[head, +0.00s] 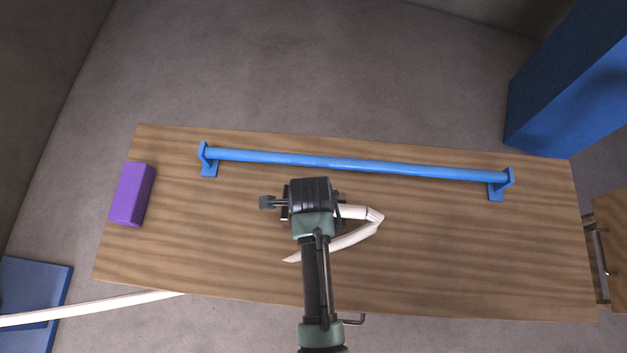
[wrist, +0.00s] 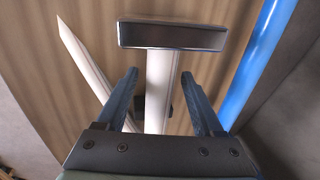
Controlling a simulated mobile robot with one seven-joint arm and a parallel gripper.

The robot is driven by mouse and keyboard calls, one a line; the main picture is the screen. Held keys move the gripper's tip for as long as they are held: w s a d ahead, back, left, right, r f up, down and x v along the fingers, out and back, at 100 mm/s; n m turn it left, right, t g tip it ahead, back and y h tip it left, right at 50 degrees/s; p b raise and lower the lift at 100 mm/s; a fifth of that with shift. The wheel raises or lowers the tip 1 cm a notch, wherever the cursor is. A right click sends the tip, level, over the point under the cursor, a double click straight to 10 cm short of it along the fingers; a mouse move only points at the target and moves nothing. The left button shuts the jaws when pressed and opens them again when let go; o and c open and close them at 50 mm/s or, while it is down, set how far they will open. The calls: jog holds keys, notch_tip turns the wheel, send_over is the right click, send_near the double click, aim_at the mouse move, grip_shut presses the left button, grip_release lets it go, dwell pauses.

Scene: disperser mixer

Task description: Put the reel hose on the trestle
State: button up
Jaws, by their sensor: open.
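The reel hose is a white, sharply bent length (head: 360,238) on the wooden table, in front of the trestle. Its middle is partly hidden by my gripper in the head view. The trestle is a long blue bar (head: 400,168) on two blue end brackets; the bar also shows at the right of the wrist view (wrist: 262,55). My gripper (wrist: 160,72) is open above the hose. One white stretch of hose (wrist: 158,95) runs between its two blue fingers, with gaps on both sides; another (wrist: 82,58) lies outside the left finger. The fingertips are hidden in the head view.
A purple block (head: 132,195) stands at the table's left end. A white strip (head: 90,308) passes beyond the left front edge, near a blue panel (head: 48,275). A large blue box (head: 565,95) stands behind the right end.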

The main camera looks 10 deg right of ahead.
notch_tip(320, 180, up, 12)
jog(key=s, duration=0.2)
jog(key=w+r+n+t, duration=0.75)
jog(key=w+r, duration=0.65)
jog(key=r, duration=0.4)
jog(key=w+a+r+n+t, duration=0.1)
jog(key=w+r+n+t, duration=0.15)
jog(key=r, duration=0.55)
jog(key=w+a+r+n+t, duration=0.15)
jog(key=r+t, duration=0.25)
jog(key=r, duration=0.5)
jog(key=s+r+n+t, duration=0.3)
jog(key=s+r, duration=0.1)
jog(key=r, duration=0.5)
jog(key=s+a+r+n+t, duration=0.1)
jog(key=s+r+n+t, duration=0.2)
jog(key=r, duration=0.7)
jog(key=s+a+r+n+t, duration=0.1)
jog(key=s+r+n+t, duration=0.2)
jog(key=r, duration=0.6)
jog(key=shift+s+r+n+t+y+p, duration=0.3)
jog(key=shift+s+r+n+t+p, duration=0.1)
jog(key=shift+s+t, duration=0.75)
